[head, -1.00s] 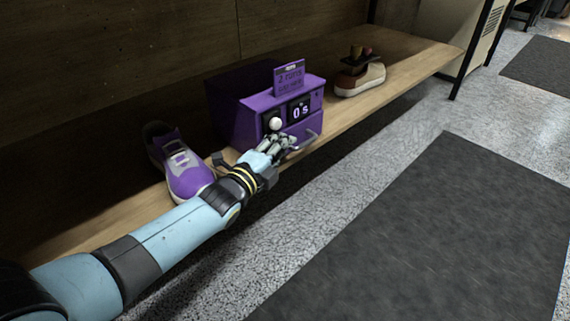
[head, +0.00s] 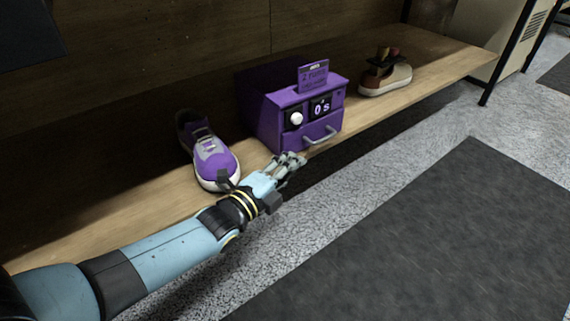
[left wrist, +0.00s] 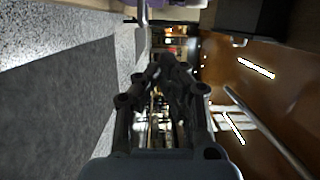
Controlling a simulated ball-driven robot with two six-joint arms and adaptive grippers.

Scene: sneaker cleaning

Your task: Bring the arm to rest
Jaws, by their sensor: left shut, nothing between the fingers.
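My left gripper (head: 290,161) is shut and empty in the head view. It is just in front of the wooden shelf's edge, below and to the left of the purple box's handle and apart from it. The left wrist view also shows my left gripper (left wrist: 165,75), with its fingers together and nothing held. My left arm (head: 165,255) comes in from the lower left. My right gripper is not in view.
A purple box (head: 265,115) with a knob, a display and a handle stands on the shelf (head: 150,215). A purple sneaker (head: 214,160) stands left of it, close to my wrist. A beige shoe (head: 386,80) stands right. The floor in front is clear.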

